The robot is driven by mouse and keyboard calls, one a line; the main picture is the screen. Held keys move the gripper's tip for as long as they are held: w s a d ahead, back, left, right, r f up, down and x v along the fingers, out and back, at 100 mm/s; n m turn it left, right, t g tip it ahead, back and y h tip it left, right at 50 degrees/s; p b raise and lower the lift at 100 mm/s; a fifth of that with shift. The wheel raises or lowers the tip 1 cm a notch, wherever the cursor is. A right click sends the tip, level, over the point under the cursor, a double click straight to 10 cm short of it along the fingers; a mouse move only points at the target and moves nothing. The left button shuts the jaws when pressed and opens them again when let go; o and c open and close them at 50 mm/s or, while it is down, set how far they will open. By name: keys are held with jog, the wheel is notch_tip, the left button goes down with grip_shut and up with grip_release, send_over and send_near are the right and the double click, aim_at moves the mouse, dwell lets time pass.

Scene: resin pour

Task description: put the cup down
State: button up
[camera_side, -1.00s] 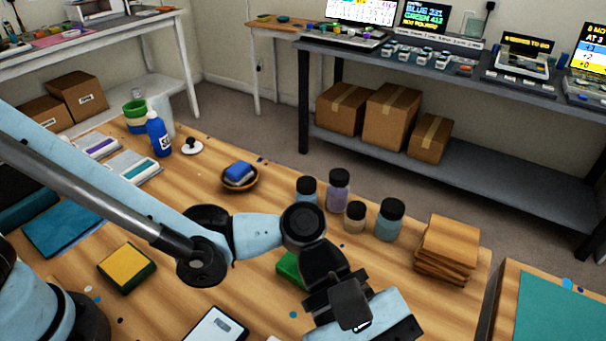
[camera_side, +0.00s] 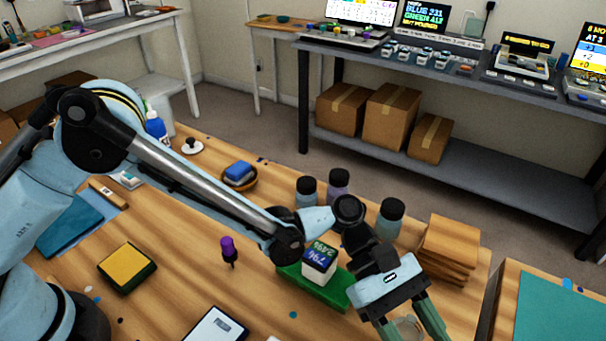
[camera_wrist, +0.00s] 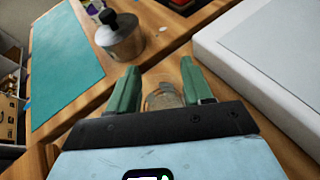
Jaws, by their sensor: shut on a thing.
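My gripper (camera_side: 414,328) is at the lower right of the side view, with its green fingers pointing down past the bottom edge of the picture. A small clear cup (camera_side: 408,325) shows between them. In the wrist view my gripper (camera_wrist: 160,84) is shut on the cup (camera_wrist: 163,98), which looks see-through with a faint brownish tint. Wooden tabletop lies behind the cup. I cannot tell whether the cup's base touches the table. Its lower part is hidden by the gripper body in the wrist view and cut off in the side view.
A green block (camera_side: 328,289) carries a white cube with numbers (camera_side: 319,260), left of my gripper. Dark-capped jars (camera_side: 390,220) and a wood stack (camera_side: 447,248) stand behind. The wrist view shows a lidded metal pot (camera_wrist: 121,40), a teal mat (camera_wrist: 65,65) and a white slab (camera_wrist: 270,55).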

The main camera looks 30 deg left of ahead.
jog(key=shift+f, duration=1.35)
jog(key=shift+f, duration=0.1)
jog(key=o, duration=1)
